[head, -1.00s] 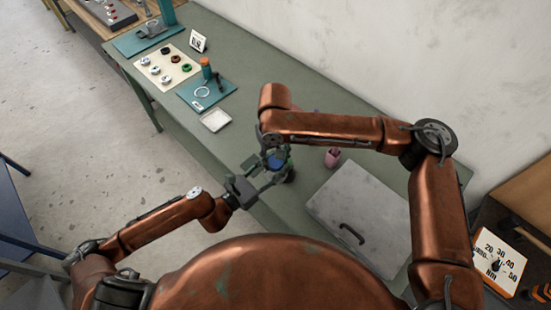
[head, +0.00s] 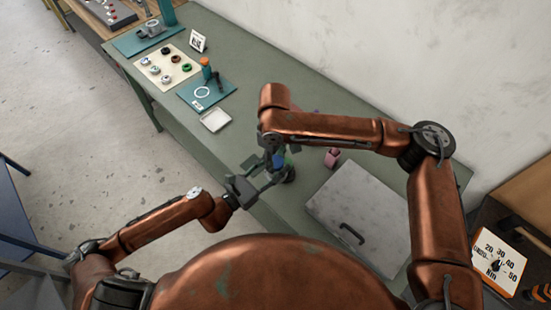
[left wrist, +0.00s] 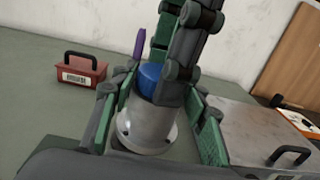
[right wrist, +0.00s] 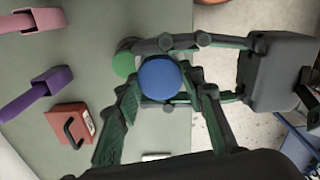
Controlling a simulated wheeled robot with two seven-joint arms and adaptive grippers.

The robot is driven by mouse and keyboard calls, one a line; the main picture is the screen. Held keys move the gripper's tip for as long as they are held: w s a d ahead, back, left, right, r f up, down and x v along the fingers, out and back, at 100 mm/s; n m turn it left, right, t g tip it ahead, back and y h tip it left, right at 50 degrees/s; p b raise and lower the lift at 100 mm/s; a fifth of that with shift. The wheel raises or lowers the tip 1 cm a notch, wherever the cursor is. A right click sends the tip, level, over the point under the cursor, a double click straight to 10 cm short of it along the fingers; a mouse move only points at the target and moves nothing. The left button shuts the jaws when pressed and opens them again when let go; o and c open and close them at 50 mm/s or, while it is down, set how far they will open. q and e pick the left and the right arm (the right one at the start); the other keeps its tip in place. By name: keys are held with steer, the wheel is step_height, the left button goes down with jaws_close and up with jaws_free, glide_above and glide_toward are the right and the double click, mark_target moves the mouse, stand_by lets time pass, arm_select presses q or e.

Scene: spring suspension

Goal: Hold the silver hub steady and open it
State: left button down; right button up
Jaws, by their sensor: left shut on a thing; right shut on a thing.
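The silver hub (left wrist: 145,125) is a grey metal cylinder with a wider flange at its foot, upright on the green bench. A blue cap (left wrist: 150,80) sits on its top; the right wrist view shows it from above (right wrist: 160,78). My left gripper (head: 272,180) is shut around the hub, one finger on each side. My right gripper (head: 277,157) comes down from above and is shut on the blue cap. Its fingers hide part of the cap in the left wrist view. The hub is mostly hidden in the head view.
A red box with a black handle (left wrist: 78,70), a pink block (head: 332,157) and a purple piece (right wrist: 38,92) stand nearby. A grey metal lid with a handle (head: 365,210) lies to the right.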

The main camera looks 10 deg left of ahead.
steer(key=o, duration=1.3)
